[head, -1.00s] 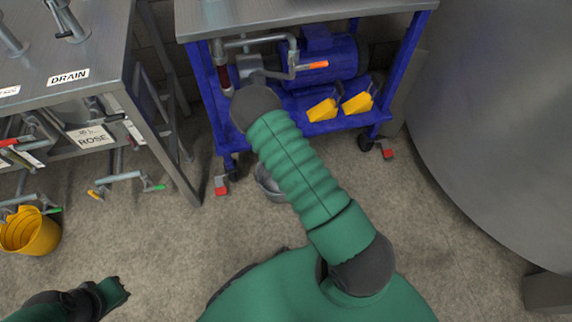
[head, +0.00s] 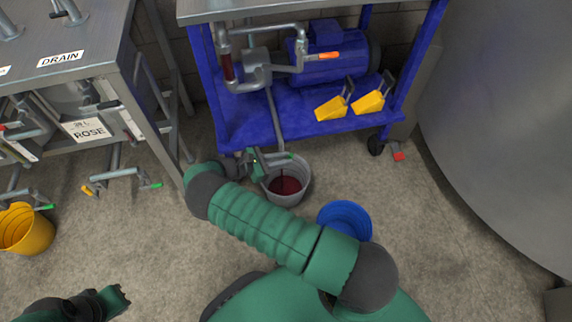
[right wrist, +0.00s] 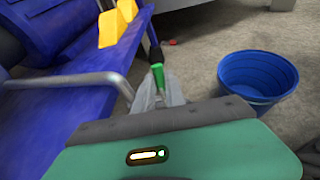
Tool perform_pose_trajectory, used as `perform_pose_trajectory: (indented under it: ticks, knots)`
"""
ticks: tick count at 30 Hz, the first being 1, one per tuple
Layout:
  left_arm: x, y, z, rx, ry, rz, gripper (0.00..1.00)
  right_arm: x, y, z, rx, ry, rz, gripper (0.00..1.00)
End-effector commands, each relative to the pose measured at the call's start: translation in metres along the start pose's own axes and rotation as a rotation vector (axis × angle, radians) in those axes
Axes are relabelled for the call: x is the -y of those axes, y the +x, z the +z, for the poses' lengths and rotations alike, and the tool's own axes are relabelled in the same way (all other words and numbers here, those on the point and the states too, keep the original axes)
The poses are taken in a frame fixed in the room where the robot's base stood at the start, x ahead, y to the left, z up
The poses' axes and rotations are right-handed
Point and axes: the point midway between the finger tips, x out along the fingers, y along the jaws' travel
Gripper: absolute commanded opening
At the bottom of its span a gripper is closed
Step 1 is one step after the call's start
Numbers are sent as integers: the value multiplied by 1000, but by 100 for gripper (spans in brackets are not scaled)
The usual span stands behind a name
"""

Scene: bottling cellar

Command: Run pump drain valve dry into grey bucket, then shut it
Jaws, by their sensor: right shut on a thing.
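The pump (head: 330,66) sits on the blue cart, with a grey drain pipe (head: 275,118) running down from it. The drain valve's green handle (head: 285,156) is at the pipe's low end; it also shows in the right wrist view (right wrist: 158,76). My right gripper (head: 264,163) is shut on this handle. The grey bucket (head: 305,181) stands on the floor just below, with dark red liquid in it. A thin dark line shows above the liquid; I cannot tell if it is a running stream. My left gripper (head: 120,297) hangs empty at lower left, its jaws unclear.
A blue bucket (head: 346,217) stands on the floor right of the grey one. The blue cart (head: 240,128) holds two yellow wedges (head: 368,102). A steel bench with a DRAIN label (head: 60,60) and a yellow bucket (head: 28,232) are left. A large tank (head: 500,130) is right.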

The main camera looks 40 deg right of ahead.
Motion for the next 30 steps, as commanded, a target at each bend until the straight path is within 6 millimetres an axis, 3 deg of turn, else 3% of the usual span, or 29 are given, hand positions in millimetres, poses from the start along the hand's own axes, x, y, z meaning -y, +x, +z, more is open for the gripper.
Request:
perform_pose_trajectory:
  ticks: [1, 9, 27, 28, 30]
  knots:
    - [0, 12, 3, 0, 0, 0, 0, 0, 1, -10, 24, -6, 5, 0]
    - [0, 31, 7, 0, 0, 0, 0, 0, -1, -8, 143, -32, 3, 0]
    - [0, 35, 8, 0, 0, 0, 0, 0, -2, -6, 181, -40, 3, 0]
    - [0, 35, 8, 0, 0, 0, 0, 0, -2, -6, 181, -40, 3, 18]
    - [0, 35, 8, 0, 0, 0, 0, 0, -2, -6, 181, -40, 3, 27]
